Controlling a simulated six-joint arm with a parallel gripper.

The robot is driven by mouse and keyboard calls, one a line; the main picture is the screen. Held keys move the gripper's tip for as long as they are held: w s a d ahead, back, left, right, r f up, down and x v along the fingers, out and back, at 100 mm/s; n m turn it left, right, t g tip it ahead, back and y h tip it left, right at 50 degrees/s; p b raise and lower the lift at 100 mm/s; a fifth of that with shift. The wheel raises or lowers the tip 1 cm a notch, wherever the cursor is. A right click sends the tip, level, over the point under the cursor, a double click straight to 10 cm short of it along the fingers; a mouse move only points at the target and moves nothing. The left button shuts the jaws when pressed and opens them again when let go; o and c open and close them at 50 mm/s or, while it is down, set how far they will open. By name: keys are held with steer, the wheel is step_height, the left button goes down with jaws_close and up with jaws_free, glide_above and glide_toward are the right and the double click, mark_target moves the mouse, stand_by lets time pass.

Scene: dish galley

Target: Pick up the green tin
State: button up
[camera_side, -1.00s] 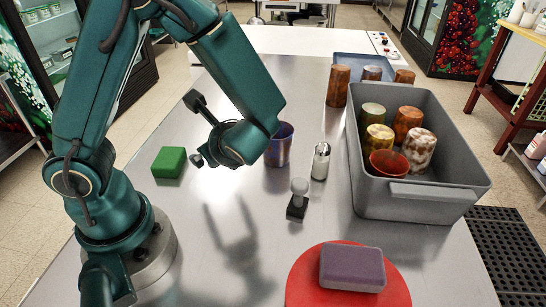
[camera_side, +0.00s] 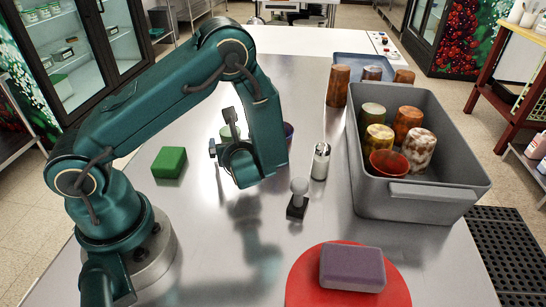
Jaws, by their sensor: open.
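A green block (camera_side: 170,162) lies left of my gripper. A purple cup (camera_side: 289,130) is mostly hidden behind my arm. A shaker (camera_side: 320,161) and a small knobbed tool (camera_side: 298,199) stand to the right. A purple sponge (camera_side: 352,268) lies on a red disc (camera_side: 305,283).

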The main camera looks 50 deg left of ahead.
mark_target(230, 135)
steer(key=x, duration=0.5)
steer(key=shift+a+f, duration=0.1)
jaws_close()
